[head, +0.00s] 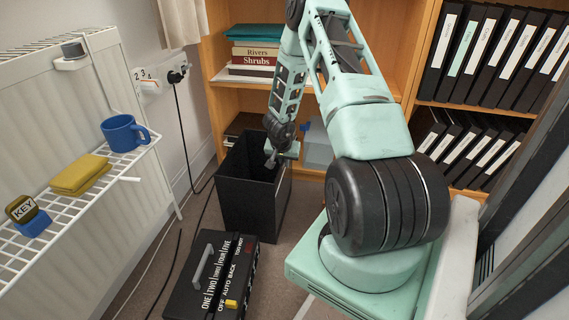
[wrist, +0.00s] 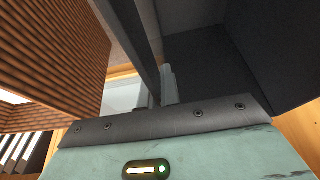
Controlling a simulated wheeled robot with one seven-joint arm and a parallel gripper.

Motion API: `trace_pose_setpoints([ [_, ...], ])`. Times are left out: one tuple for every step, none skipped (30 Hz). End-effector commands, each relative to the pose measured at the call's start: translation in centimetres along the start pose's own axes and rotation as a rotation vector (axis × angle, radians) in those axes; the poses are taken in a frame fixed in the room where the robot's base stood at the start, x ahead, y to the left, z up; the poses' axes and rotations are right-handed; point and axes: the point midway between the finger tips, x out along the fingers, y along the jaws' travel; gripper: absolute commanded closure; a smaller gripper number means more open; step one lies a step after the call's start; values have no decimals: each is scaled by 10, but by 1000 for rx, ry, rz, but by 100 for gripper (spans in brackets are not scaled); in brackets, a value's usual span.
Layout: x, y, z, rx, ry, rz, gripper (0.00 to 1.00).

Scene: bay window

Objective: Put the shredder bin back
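The shredder bin (head: 248,205) is a tall black open-topped box. It stands upright on the carpet in front of the wooden shelves. My gripper (head: 272,158) is at its right rim, pointing down. In the wrist view a thin dark bin wall (wrist: 135,45) runs down between my fingers (wrist: 158,90), which sit close together on either side of it. The black shredder unit (head: 218,278), with white lettering, a grey handle and a yellow switch, lies on the floor in front of the bin, apart from it. The bin's inner floor is hidden.
A white radiator with a wire shelf (head: 85,200) stands at the left, holding a blue mug (head: 124,133), a yellow cloth (head: 80,175) and a key box (head: 24,211). A black cable (head: 181,135) hangs from the wall socket to the floor. Shelves with binders (head: 490,55) close off the back.

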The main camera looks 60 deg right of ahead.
Motion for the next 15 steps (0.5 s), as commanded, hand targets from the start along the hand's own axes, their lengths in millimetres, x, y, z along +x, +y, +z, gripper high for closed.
trace_pose_setpoints([
  [1,0,0,0,1,-1,100],
  [2,0,0,0,1,0,100],
  [2,0,1,0,0,0,90],
  [2,0,1,0,0,0,82],
  [2,0,1,0,0,0,74],
  [2,0,1,0,0,0,74],
  [2,0,1,0,0,0,74],
  [2,0,1,0,0,0,74],
  [2,0,1,0,0,0,74],
  [2,0,1,0,0,0,74],
  [2,0,1,0,0,0,74],
  [2,0,1,0,0,0,74],
  [2,0,1,0,0,0,74],
  [1,0,0,0,0,0,74],
  [-1,0,-1,0,0,0,74],
])
